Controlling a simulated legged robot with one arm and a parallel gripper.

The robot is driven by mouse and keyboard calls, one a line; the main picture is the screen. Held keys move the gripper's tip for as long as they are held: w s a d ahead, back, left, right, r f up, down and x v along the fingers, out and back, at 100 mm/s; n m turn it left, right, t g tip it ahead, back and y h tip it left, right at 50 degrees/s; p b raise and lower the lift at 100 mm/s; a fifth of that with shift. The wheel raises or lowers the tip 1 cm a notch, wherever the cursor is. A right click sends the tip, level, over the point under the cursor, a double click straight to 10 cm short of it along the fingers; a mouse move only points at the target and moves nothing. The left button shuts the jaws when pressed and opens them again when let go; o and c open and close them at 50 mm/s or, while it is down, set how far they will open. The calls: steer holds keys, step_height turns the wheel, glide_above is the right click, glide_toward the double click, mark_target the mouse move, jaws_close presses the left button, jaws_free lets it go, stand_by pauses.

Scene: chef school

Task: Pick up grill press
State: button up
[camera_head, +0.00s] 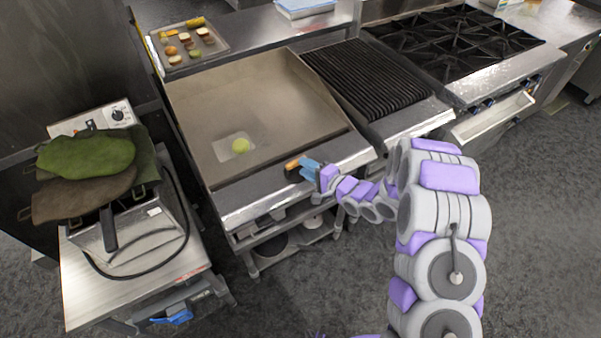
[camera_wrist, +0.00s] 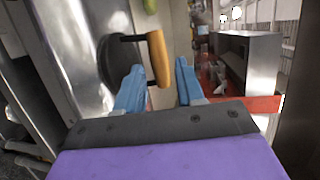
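The grill press has a wooden handle and a dark round plate. In the head view, the grill press (camera_head: 293,165) is at the front edge of the flat griddle, partly hidden by my gripper (camera_head: 311,168). In the wrist view, the grill press handle (camera_wrist: 158,58) shows between the blue fingertips of my gripper (camera_wrist: 160,68), with its dark plate to the left. The fingers are spread, with visible space on both sides of the handle. I cannot tell how deep the handle sits between them.
The griddle (camera_head: 262,98) holds a round green item (camera_head: 240,146) on a pale square. A tray of food (camera_head: 187,46) is behind it. A ribbed grill (camera_head: 375,82) and burner stove (camera_head: 455,43) stand right. A side table (camera_head: 80,300) with a fryer stands left.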

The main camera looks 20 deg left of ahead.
mark_target(294, 161)
steer(key=x, duration=0.2)
steer(key=b+x, duration=0.1)
steer(key=x, duration=0.2)
steer(key=s+x, duration=0.1)
steer(key=x, duration=0.1)
steer(key=shift+a+f, duration=0.3)
steer(key=shift+a, duration=0.1)
steer(key=shift+w+b, duration=0.15)
steer(key=shift+b, duration=0.15)
steer(key=shift+w+d+r, duration=0.1)
steer(key=shift+d+r, duration=0.2)
steer(key=shift+d, duration=0.55)
steer(key=shift+a, duration=0.15)
steer(key=shift+c, duration=1.4)
steer(key=shift+a+f, duration=0.2)
steer(key=shift+a, duration=0.35)
jaws_close()
steer(key=shift+d, duration=0.1)
steer(key=shift+d+f, duration=0.1)
steer(key=shift+d, duration=0.05)
